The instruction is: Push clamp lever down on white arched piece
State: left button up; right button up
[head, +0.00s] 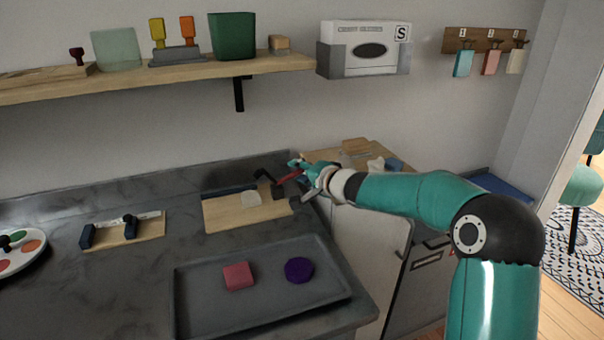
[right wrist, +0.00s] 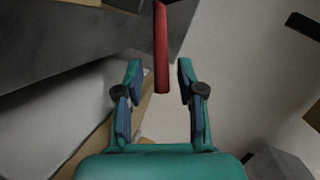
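A white arched piece (head: 251,198) lies on a wooden board (head: 228,217) at the back of the grey counter. A black clamp (head: 277,190) stands at its right side. The clamp's red lever (head: 290,176) points up and right toward my right gripper (head: 303,170). In the right wrist view the right gripper (right wrist: 160,72) is open, and the red lever (right wrist: 161,48) appears between its fingertips with gaps on both sides. Whether the fingers are level with the lever in depth is unclear. My left gripper is not in view.
A grey tray (head: 220,313) with a pink block (head: 238,276) and a purple block (head: 299,270) lies in front. Another wooden board (head: 122,236) with black blocks is at the left. A wooden shelf (head: 150,76) hangs above the counter.

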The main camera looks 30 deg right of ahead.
jog(key=shift+w, duration=0.15)
jog(key=shift+c, duration=0.2)
grip_shut()
jog(key=shift+f, duration=0.1)
